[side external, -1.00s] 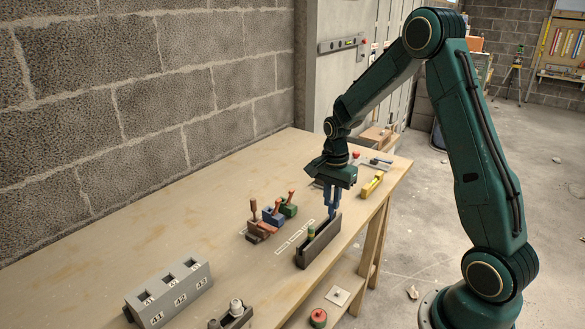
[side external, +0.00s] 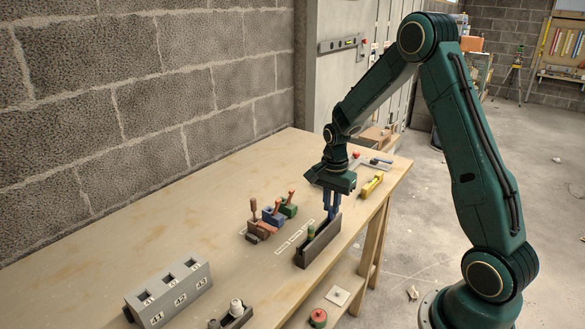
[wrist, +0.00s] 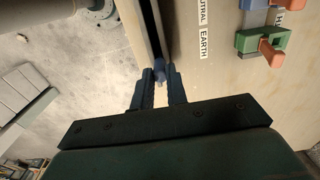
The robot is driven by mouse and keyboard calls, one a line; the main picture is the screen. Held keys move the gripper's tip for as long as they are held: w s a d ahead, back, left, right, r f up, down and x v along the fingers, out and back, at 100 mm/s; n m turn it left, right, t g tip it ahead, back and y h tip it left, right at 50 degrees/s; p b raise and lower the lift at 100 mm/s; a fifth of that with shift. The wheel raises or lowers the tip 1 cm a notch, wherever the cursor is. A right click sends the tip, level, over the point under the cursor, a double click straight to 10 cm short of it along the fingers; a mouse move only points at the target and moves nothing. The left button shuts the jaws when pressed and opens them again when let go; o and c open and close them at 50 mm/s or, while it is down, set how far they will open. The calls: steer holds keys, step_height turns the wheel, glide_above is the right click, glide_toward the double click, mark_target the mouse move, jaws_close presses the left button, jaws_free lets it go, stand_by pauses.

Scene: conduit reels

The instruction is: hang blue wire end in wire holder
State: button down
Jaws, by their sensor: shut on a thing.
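A dark, narrow trough (side external: 318,243), which looks like the wire holder, stands near the table's front edge. A small green and yellow piece (side external: 311,232) stands inside its near end. My gripper (side external: 332,211) points down at the trough's far end, with its fingertips at about rim height. In the wrist view my gripper (wrist: 160,80) is shut on a small blue piece (wrist: 159,70), apparently the blue wire end. That piece lies in line with the trough's dark slot (wrist: 152,28). Its lower part is hidden, so I cannot tell whether it touches the trough.
Brown, blue and green lever blocks (side external: 273,214) stand behind the trough, past white labels (side external: 290,238). A grey numbered block (side external: 168,292) and a dark tray (side external: 236,318) are at the near end. A yellow item (side external: 371,185) lies beyond my gripper.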

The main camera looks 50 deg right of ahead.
stand_by(0.3)
steer(key=c, duration=1.1)
jaws_free()
steer(key=shift+r, duration=3.4)
steer(key=shift+r, duration=0.1)
